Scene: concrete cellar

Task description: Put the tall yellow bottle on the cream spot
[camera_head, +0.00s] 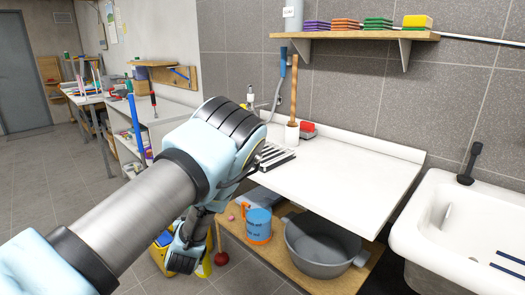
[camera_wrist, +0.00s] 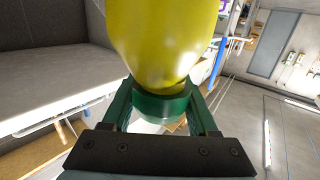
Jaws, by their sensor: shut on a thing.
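The tall yellow bottle (camera_wrist: 165,40) fills the top middle of the wrist view, large and close, with its upper part cut off by the frame. My gripper (camera_wrist: 161,102) is shut on it; its dark green fingers stand on either side of a dark green band at the bottle's narrow end. In the head view my arm crosses the middle and hides my gripper, and I cannot make out the held bottle there for sure. I cannot make out the cream spot in either view.
A white worktop (camera_head: 340,185) carries a drain rack (camera_head: 274,155), a white holder with a wooden handle (camera_head: 292,132) and a red item. A shelf (camera_head: 350,35) hangs above; a white sink (camera_head: 465,225) is at right.

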